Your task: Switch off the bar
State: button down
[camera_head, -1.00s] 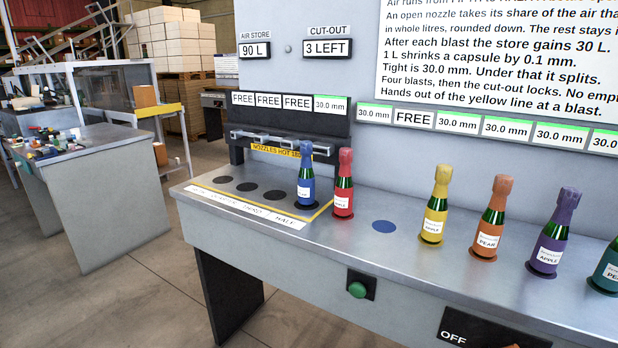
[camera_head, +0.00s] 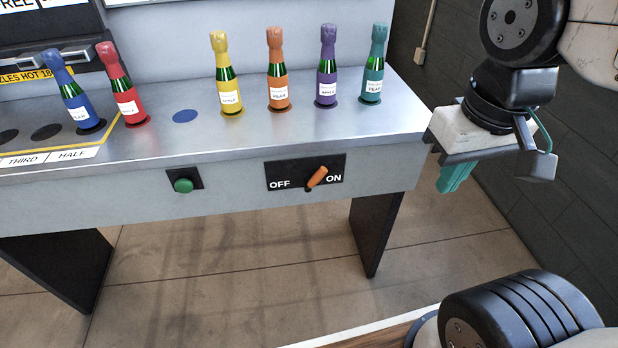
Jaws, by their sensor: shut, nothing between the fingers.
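The bar's switch is an orange lever (camera_head: 317,177) on a black plate (camera_head: 284,180) set in the bench's front face. The plate reads OFF at its left and ON at its right, and the lever leans toward ON. My gripper (camera_head: 455,178) hangs to the right of the switch, just off the bench's right end, with its teal fingers pointing down. It is shut and empty, apart from the lever and the bench.
A green button (camera_head: 183,185) sits left of the switch. Capped bottles stand on the bench top (camera_head: 300,137), including blue (camera_head: 78,101), red (camera_head: 124,98) and teal (camera_head: 372,75). Open floor lies before the bench; a dark wall (camera_head: 580,120) stands at right.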

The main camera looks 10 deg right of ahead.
aim_at(309, 183)
jog(key=z, duration=1.55)
jog(key=k, duration=0.5)
jog(key=u, duration=1.4)
